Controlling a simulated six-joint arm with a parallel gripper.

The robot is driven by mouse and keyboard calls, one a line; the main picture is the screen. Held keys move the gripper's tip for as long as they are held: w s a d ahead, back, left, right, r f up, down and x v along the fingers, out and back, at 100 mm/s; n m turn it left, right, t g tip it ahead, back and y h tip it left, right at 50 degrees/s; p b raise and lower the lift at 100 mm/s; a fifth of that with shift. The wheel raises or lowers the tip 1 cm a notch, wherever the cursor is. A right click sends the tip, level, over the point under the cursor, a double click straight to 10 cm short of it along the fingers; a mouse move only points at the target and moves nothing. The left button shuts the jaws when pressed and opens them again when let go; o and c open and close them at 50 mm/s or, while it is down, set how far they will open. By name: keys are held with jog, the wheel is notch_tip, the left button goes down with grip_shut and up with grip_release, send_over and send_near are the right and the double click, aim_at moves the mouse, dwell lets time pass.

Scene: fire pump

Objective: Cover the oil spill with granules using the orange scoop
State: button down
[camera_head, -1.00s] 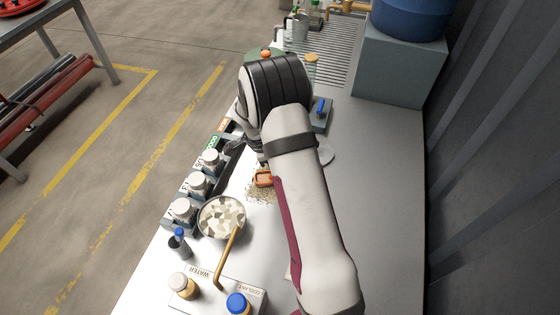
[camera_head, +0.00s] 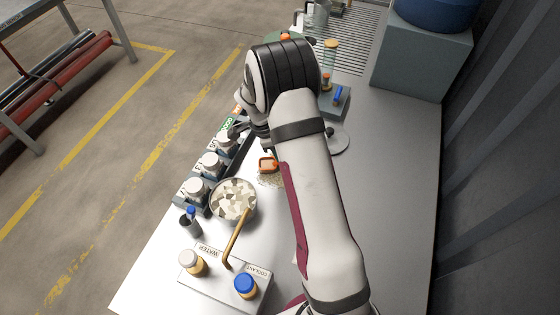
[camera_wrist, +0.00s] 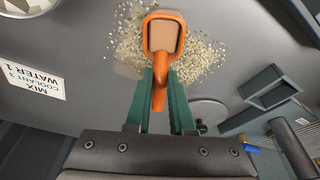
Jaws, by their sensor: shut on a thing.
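The orange scoop (camera_wrist: 179,36) is held in my gripper (camera_wrist: 160,82); its green fingers are shut on the handle. The scoop's inside looks smooth and tan; I cannot tell whether granules are in it. Pale granules (camera_wrist: 205,55) lie scattered on the grey bench around and under the scoop. In the head view the scoop (camera_head: 268,165) shows just left of my arm, over the granule patch (camera_head: 270,181). No dark oil is visible; granules, scoop and fingers cover that spot. My gripper is mostly hidden by my arm in the head view.
White-capped bottles (camera_head: 210,163) line the left edge. A labelled caddy (camera_head: 222,275) is in front. A grey tray (camera_wrist: 268,87) and a flat disc (camera_wrist: 207,111) lie right. The bench's right side is clear.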

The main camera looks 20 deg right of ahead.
jog(key=shift+w+d, duration=3.75)
jog(key=shift+d, duration=0.05)
notch_tip(320, 180, up, 8)
jog(key=shift+r, duration=0.1)
